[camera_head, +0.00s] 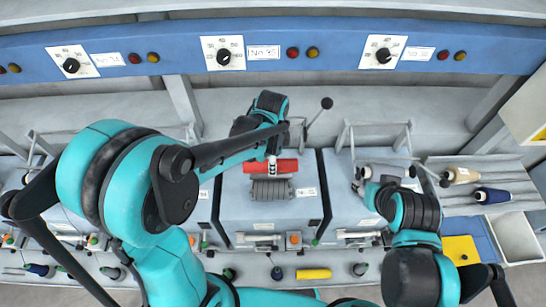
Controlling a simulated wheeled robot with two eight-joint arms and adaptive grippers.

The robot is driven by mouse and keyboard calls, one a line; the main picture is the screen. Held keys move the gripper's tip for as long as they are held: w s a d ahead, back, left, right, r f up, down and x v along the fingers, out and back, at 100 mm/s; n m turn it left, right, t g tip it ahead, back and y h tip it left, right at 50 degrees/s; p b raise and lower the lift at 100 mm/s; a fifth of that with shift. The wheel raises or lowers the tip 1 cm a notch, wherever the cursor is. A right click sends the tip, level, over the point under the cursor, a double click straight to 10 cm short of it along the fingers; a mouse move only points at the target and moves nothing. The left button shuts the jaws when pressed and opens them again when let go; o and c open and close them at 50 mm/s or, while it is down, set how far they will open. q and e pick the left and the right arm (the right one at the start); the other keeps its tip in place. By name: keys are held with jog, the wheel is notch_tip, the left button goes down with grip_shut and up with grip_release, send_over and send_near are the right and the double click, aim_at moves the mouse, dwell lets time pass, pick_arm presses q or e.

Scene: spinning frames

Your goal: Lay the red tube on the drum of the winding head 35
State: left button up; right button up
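The red tube (288,166) lies crosswise at the back edge of the ribbed grey drum (271,190) on the middle machine, below the label No 35 (263,52). Whether it touches the drum cannot be told from above. My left gripper (272,168) reaches in from behind and is at the tube's middle; it appears shut on it, its fingers hiding a small part. My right gripper (366,181) is at the neighbouring head on the right, beside a grey roller (388,170); its fingers are too small and hidden to read.
A lever with a black knob (326,104) stands behind the middle head, close to my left gripper. A shelf on the right holds a cream spool (460,175) and a dark blue spool (491,195). A yellow tube (313,274) and several small spools are along the front.

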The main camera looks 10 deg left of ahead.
pick_arm(q)
jog(key=f, duration=0.1)
jog(key=f+b, duration=0.2)
jog(key=shift+w+f, duration=0.3)
jog(key=shift+f, duration=0.1)
jog(key=shift+s+f+b, duration=0.1)
jog(key=shift+f+b, duration=0.3)
jog(key=shift+b, duration=0.1)
notch_tip(320, 180, down, 3)
jog(key=b, duration=0.2)
jog(key=shift+b, duration=0.3)
jog(key=o, duration=1.1)
jog(key=shift+r, duration=0.1)
